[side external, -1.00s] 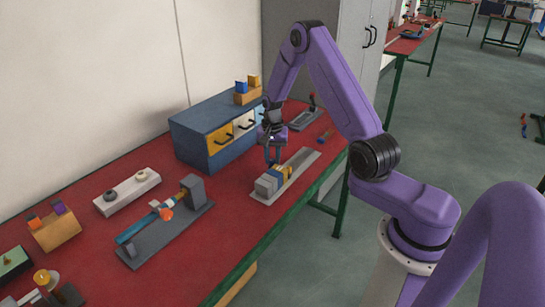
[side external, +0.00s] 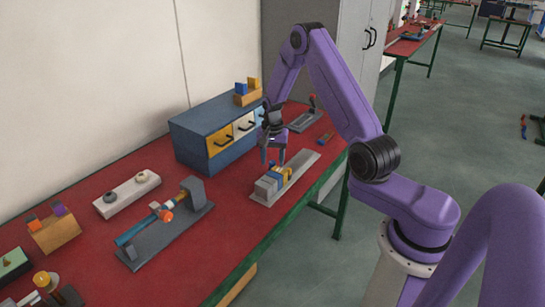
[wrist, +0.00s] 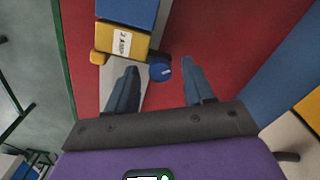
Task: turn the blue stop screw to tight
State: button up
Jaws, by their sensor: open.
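The blue stop screw (wrist: 161,69) is a round knob with small white marking on the right side of a yellow block (wrist: 122,38) with a white label. In the wrist view it appears between my two open fingers, close to the left fingertip; I cannot tell whether they touch. My gripper (wrist: 160,66) is open and empty. In the side view my gripper (side external: 273,162) points down just above and behind the fixture of blue, yellow and grey blocks (side external: 272,181). The screw is too small or hidden to make out there.
The fixture's grey base plate (side external: 300,166) lies near the bench's front edge. A blue drawer cabinet (side external: 190,140) stands close behind my gripper. A grey stand with a blue tube (side external: 135,232) lies to the left.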

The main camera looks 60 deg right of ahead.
notch_tip(320, 180, up, 18)
jog(key=shift+f, duration=0.25)
dwell(0.3)
jog(key=n, duration=1.4)
send_near(272, 161)
notch_tip(272, 161, down, 8)
jog(key=shift+s+f, duration=0.1)
jog(key=shift+f, duration=0.1)
grip_shut()
